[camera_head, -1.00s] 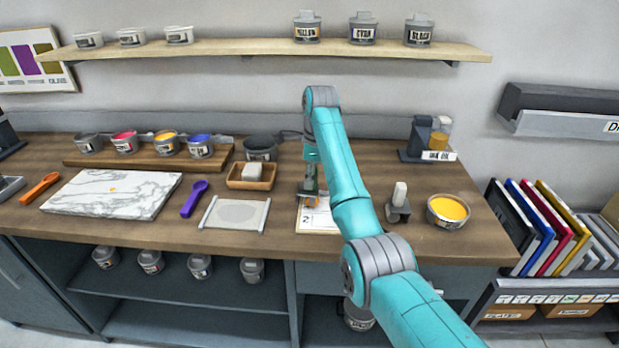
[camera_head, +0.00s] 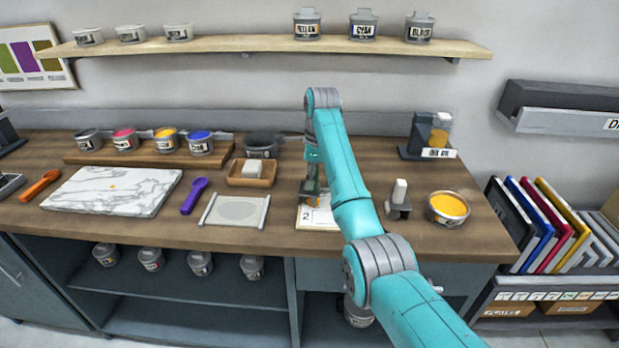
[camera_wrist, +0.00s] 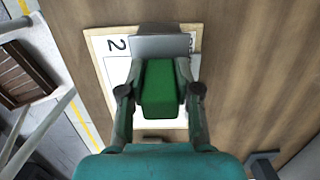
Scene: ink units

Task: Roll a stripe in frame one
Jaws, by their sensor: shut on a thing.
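My gripper (camera_head: 311,186) is over the white card with a tan border (camera_head: 326,223) on the bench. In the wrist view my gripper (camera_wrist: 160,92) is shut on a roller's green handle (camera_wrist: 159,88), with a grey head part (camera_wrist: 160,45) at its far end. In the head view an orange part shows low at the gripper, over the card. The card (camera_wrist: 112,72) has a printed 2 beside one frame; another mark at its other side is mostly hidden. Frame one cannot be made out. I cannot tell whether the roller touches the card.
A grey stand with a white block (camera_head: 399,197) and a bowl of yellow-orange ink (camera_head: 447,208) are right of the card. A screened frame (camera_head: 236,211), purple spatula (camera_head: 193,196) and marble slab (camera_head: 113,190) lie left. The bench's front edge is close to the card.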

